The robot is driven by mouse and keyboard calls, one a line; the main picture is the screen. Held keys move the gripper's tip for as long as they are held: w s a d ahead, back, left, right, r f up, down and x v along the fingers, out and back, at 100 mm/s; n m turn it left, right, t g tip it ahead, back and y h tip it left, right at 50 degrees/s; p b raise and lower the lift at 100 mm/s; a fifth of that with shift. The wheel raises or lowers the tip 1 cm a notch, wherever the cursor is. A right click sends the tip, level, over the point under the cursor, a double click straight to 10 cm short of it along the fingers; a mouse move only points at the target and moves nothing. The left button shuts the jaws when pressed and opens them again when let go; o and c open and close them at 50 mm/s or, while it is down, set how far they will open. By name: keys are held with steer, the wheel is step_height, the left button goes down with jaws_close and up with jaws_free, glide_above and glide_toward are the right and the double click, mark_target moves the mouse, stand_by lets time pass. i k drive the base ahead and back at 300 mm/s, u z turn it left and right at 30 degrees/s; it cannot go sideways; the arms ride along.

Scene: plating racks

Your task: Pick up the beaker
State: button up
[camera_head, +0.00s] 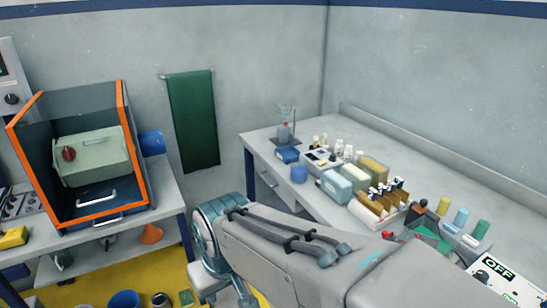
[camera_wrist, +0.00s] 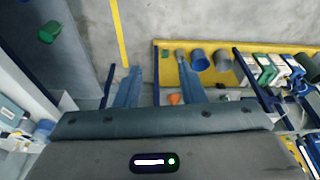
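A small clear vessel (camera_head: 284,133), which looks like the beaker, stands by a thin stand at the back left corner of the right-hand bench (camera_head: 262,139). It is small in the head view, so I cannot be sure what it is. I cannot make it out in the wrist view. My gripper (camera_wrist: 159,78) shows in the wrist view with its two fingers spread apart and nothing between them. It points down over the floor, away from the bench top. In the head view my arm crosses the lower right, and the fingers cannot be made out.
Blue boxes, bottles, a rack of brown packets (camera_head: 378,206) and coloured cylinders crowd the bench. An orange-edged hood (camera_head: 122,125) stands on the left bench. A green towel (camera_head: 193,120) hangs on the wall. A blue bucket (camera_head: 124,300) stands on the yellow floor area.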

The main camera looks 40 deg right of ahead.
mark_target(299, 166)
steer(key=z, duration=0.7)
steer(key=i, duration=0.85)
steer(key=z, duration=0.7)
